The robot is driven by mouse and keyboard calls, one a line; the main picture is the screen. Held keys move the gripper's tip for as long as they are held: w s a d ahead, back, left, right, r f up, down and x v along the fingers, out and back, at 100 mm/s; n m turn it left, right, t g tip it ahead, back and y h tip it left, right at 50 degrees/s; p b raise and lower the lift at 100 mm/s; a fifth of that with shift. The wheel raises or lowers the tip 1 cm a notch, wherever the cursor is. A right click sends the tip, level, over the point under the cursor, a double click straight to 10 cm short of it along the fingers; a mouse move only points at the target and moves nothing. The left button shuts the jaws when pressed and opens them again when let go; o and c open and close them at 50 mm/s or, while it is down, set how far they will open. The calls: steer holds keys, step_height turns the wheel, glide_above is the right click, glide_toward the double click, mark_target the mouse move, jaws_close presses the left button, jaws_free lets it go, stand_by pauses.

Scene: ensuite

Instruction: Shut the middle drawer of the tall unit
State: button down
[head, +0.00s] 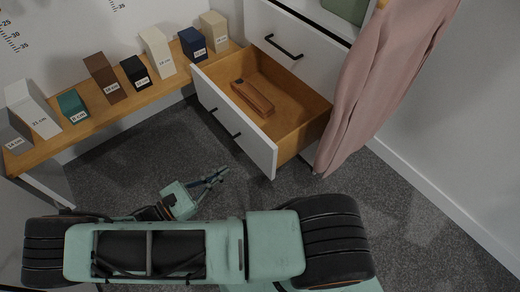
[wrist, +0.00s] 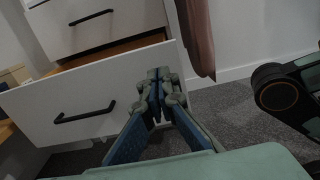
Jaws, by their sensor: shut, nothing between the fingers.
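The tall unit (head: 302,35) stands at the top of the head view. Its pulled-out drawer (head: 287,143) has a white front, a dark bar handle and a wooden inside; a brown oblong case (head: 252,97) lies in it. In the wrist view the drawer front (wrist: 40,108) and its handle (wrist: 85,112) fill the left half. My gripper (head: 224,171) is in front of the drawer front, with floor showing between them in the head view. In the wrist view my gripper (wrist: 160,74) overlaps the front's right end; its fingers are together and empty.
A closed drawer (head: 285,47) is above the open one. A pink curtain (head: 385,75) hangs right beside the unit. A wooden shelf (head: 135,103) with several labelled blocks runs along the left wall. Grey carpet in front of the drawer is clear.

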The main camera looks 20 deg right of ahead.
mark_target(266, 145)
steer(key=b+x, duration=0.2)
steer(key=x, duration=1.2)
steer(key=shift+b, duration=0.35)
